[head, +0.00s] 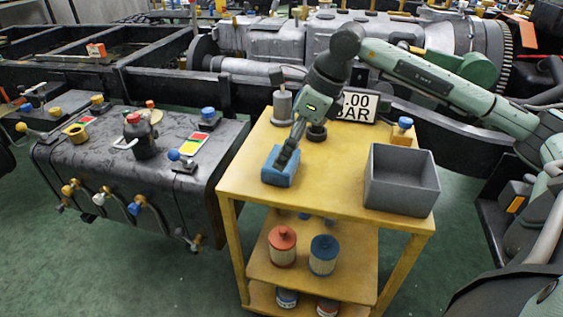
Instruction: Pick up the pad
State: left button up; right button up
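A blue block-like pad (273,176) sits at the left front of the yellow cart's top. My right arm comes in from the right, over the cart. Its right gripper (285,157) points down, with the fingertips at the pad's upper face. The fingers overlap in this view and hide part of the pad, so I cannot tell whether they are closed on it or only touching. The pad looks level on the cart top. My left gripper is not in view.
A grey open bin (403,183) stands at the cart's right front. The shelf below holds red (283,246) and blue-topped (323,255) canisters. A dark tank (125,170) is left.

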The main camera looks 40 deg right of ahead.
jog(key=x, duration=0.4)
jog(key=shift+w+d+f, duration=0.1)
jog(key=shift+f, duration=0.15)
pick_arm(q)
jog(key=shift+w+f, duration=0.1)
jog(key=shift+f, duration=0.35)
pick_arm(e)
jog(key=shift+c, duration=0.5)
jog(key=c, duration=0.9)
jog(key=shift+r, duration=0.1)
